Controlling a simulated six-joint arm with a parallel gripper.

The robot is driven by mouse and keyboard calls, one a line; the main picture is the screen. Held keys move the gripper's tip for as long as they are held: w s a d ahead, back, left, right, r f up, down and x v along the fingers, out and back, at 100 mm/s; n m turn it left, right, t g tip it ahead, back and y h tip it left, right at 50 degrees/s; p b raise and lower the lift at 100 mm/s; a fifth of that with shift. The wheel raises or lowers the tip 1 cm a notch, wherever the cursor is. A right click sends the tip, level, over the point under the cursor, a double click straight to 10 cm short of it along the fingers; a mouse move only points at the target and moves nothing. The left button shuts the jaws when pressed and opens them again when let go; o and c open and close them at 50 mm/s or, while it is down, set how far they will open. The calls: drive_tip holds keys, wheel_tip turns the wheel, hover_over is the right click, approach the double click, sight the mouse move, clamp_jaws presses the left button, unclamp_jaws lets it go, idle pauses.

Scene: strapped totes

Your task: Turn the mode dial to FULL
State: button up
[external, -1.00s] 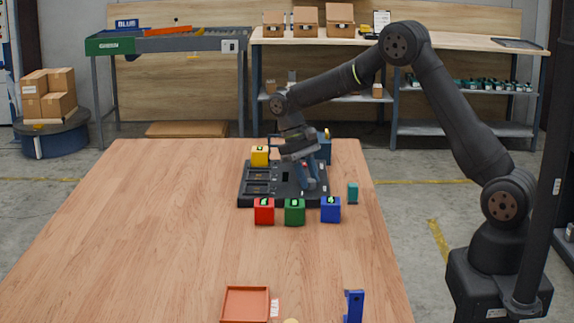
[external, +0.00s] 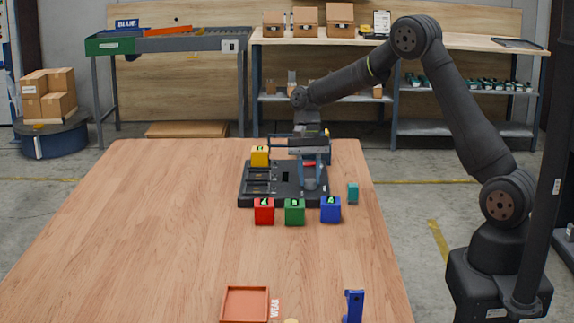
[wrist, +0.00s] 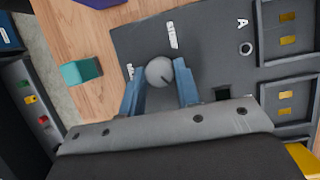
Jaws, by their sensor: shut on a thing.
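The mode dial (wrist: 158,71) is a round grey knob with a dark pointer line, on the dark panel (wrist: 207,50). In the wrist view it sits between the blue fingers of my gripper (wrist: 160,82), which is shut on it. The pointer line slants toward the lower right of that view. White lettering stands on the panel beyond the dial and partly behind the left finger; I cannot read it surely.
Red (external: 264,212), green (external: 294,212) and blue (external: 330,210) cubes stand along the panel's near edge. A yellow block (external: 260,157) is at its far left corner. A teal block (external: 353,193) stands to the right. An orange tray (external: 246,304) lies near the front; the left table is clear.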

drive_tip(key=shift+m, duration=0.4)
drive_tip(key=o, duration=1)
drive_tip(key=v, duration=1.7)
drive_tip(key=shift+d+r, duration=0.2)
drive_tip(key=shift+r, duration=0.05)
